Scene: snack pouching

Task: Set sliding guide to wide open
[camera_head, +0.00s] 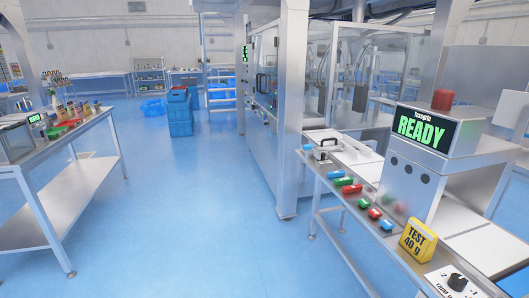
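Neither of my grippers shows in the head view. On the right-hand bench, a small pale block with a dark handle (328,143) sits at the far end beside flat light plates. It may be the sliding guide, but it is too small to tell its setting. Nearer stands a grey machine (412,178) with a dark screen reading "READY" (421,127) in green and a red cap (442,99) on top. A black knob (457,282) on a white panel marked "TRIM" is at the bottom right.
Red, green and blue pieces (352,189) lie along the bench's front edge. A yellow "TEST 40 g" block (417,240) is nearer. A metal table (84,192) with small items stands left. Blue crates (180,115) are farther back. The blue floor between is clear.

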